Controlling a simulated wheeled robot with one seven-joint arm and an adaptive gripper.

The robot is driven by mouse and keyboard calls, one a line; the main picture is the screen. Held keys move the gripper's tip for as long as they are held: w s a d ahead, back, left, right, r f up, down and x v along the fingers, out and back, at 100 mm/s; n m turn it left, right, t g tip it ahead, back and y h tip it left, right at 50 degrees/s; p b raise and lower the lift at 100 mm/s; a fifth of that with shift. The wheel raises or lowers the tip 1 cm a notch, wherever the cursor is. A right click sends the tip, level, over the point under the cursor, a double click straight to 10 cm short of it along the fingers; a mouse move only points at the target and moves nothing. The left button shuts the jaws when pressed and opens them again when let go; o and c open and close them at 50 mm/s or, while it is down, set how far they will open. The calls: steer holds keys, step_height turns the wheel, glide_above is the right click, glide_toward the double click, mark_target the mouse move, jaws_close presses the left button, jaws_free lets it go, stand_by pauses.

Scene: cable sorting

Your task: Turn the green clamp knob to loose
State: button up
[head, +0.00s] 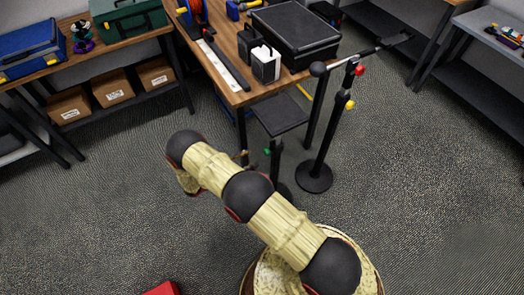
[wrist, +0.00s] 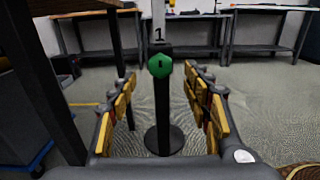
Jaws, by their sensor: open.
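The green clamp knob (wrist: 160,66) is on the front of a black post (wrist: 162,110) in the wrist view, with a dark mark on its face. In the head view the knob (head: 267,152) is a small green spot below a dark square plate (head: 281,115). My gripper (wrist: 160,76) is open, its yellow-padded fingers left and right of the knob in the picture. No finger visibly touches it, and I cannot tell the gap in depth. In the head view my arm mostly hides the gripper.
A second stand (head: 315,177) with red and yellow knobs is to the right. The wooden workbench (head: 232,92) is behind, carrying a black case (head: 295,40). A dark table leg (wrist: 45,85) is close at left in the wrist view. Grey floor is clear at right.

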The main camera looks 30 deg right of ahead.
mark_target(266, 151)
steer(key=d+b, duration=0.1)
steer(key=d, duration=0.6)
steer(key=shift+w, duration=0.1)
steer(key=shift+c, duration=0.6)
steer(key=c, duration=1)
